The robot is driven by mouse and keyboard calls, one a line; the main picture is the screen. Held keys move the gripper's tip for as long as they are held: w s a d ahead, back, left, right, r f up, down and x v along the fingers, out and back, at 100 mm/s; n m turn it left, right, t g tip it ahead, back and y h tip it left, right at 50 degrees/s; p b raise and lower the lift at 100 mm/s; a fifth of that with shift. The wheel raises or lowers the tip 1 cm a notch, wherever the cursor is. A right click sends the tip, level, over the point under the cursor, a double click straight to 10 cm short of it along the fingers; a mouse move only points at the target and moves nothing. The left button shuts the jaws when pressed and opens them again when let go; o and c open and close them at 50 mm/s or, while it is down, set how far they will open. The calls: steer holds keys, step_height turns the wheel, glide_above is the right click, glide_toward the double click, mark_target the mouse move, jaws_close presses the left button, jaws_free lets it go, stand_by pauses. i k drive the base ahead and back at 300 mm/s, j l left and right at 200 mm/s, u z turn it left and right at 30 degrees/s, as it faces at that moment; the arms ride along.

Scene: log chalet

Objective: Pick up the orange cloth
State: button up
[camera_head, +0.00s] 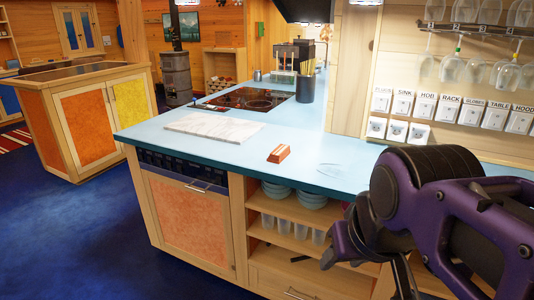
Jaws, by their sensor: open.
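A small orange-brown block-shaped thing (279,154) lies on the light blue countertop (315,168), near its front edge. It is the only loose orange thing I make out on the counter; it could be the orange cloth folded up, but I cannot tell its material. My gripper (366,272) is at the lower right, in front of the counter and below its top. Its dark fingers point down and stand apart, with nothing seen between them. It is well to the right of the orange thing and not touching it. My purple arm hides part of the counter's right side.
A white marble board (214,127) lies left of the orange thing. A black hob (248,99) and a dark canister (305,89) are further back. Open shelves (290,222) hold bowls and glasses below. Blue floor (90,235) is free at left.

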mark_target(279, 155)
steer(key=i+j+z, duration=0.8)
steer(key=i+j, duration=0.25)
steer(key=j, duration=0.1)
